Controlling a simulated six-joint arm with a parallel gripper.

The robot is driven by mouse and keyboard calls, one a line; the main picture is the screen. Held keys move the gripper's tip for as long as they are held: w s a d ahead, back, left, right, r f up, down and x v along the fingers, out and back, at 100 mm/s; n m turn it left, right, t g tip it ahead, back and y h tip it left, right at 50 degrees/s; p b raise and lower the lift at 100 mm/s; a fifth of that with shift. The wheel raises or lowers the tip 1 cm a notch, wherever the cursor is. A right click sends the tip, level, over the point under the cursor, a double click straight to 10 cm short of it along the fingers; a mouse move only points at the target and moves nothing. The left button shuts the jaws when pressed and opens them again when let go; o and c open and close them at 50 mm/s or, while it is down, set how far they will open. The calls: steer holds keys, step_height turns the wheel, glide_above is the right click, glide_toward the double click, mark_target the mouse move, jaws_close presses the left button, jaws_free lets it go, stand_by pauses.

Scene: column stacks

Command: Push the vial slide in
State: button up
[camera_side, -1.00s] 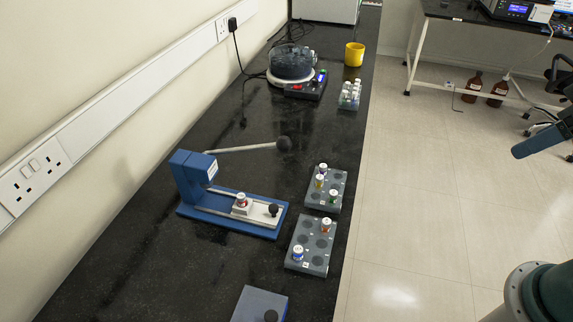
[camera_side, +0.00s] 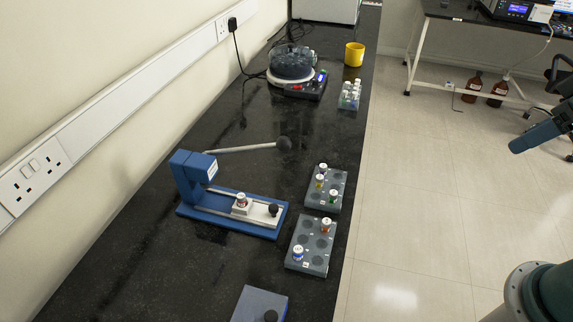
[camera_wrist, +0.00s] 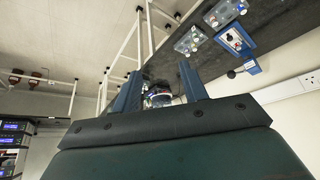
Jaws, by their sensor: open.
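The vial slide (camera_side: 258,209) is a pale carriage with a black knob (camera_side: 273,210) at its right end. It sits on the rails of a blue press (camera_side: 190,180), pulled out to the right of the upright head. A capped vial (camera_side: 241,200) stands in the slide. A lever with a black ball end reaches right from the head. The blue press (camera_wrist: 235,42) shows small in the wrist view. My gripper (camera_wrist: 158,72) shows there with its two blue fingers apart, far from the press.
Two grey racks with vials, a rear one (camera_side: 327,189) and a front one (camera_side: 311,245), stand right of the press near the bench edge. A blue-grey block (camera_side: 260,304) is at the front. A round stirrer device (camera_side: 290,68) and yellow cup (camera_side: 354,54) stand farther back.

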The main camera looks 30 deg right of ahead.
steer(key=w+a+f+n+g+y, duration=0.1)
steer(key=w+a+f+n+y, duration=0.1)
steer(key=w+a+n, duration=0.45)
steer(key=w+a+f+n+g+y, duration=0.1)
steer(key=w+a+n+y, duration=0.15)
steer(key=w, duration=0.75)
steer(key=n+g+y, duration=0.4)
steer(key=n, duration=0.4)
glide_toward(274, 206)
steer(key=shift+s+v, duration=0.15)
steer(key=shift+v, duration=1.2)
steer(key=shift+s+v, duration=0.15)
steer(key=shift+v, duration=1.15)
steer(key=shift+d+f, duration=0.1)
steer(key=shift+f, duration=0.1)
steer(key=x, duration=1.3)
steer(key=shift+w+a+f, duration=0.1)
steer(key=shift+w+a, duration=0.1)
steer(key=shift+a, duration=0.1)
jaws_close()
